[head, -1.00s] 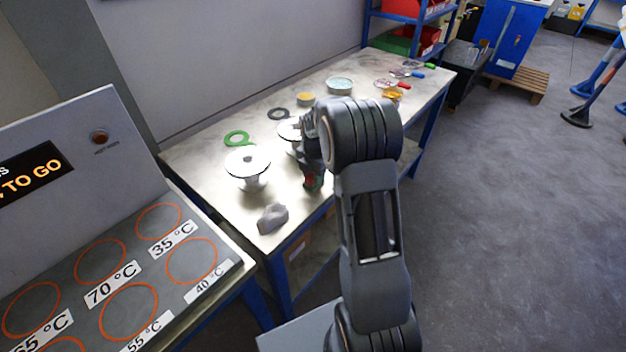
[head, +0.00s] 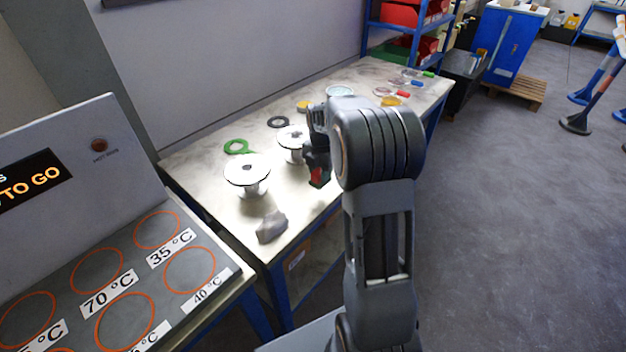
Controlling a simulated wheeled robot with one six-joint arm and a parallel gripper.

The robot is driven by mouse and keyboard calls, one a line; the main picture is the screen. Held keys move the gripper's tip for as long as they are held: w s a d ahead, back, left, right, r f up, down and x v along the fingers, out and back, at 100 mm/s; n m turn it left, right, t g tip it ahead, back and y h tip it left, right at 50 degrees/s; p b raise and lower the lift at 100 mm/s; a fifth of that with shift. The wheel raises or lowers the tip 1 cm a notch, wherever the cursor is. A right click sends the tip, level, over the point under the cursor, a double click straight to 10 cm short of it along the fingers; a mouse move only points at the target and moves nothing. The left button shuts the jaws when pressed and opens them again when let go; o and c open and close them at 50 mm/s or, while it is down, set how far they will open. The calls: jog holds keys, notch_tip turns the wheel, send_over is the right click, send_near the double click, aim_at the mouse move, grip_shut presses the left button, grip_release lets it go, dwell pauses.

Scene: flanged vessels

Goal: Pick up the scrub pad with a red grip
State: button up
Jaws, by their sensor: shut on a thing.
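The scrub pad with a red grip (head: 319,177) is small in the head view, in front of the right-hand white flanged vessel. Its red part shows just under my gripper (head: 317,163), with a dark part around it. My gripper is shut on it, pointing down over the near side of the table. The fingertips are small and partly dark against the pad. I cannot tell exactly how far the pad is above the tabletop.
Two white flanged vessels (head: 246,174) (head: 292,142) stand left of my gripper. A grey lump (head: 271,227) lies at the table's near corner. A green ring (head: 236,146) and a dark ring (head: 278,122) lie behind. Coloured-handled tools (head: 403,94) lie at the far end.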

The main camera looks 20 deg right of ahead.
jog(key=s+d+r+b, duration=0.1)
jog(key=s+d+r, duration=0.6)
jog(key=s, duration=0.2)
jog(key=shift+d+r, duration=0.15)
jog(key=shift+d, duration=0.15)
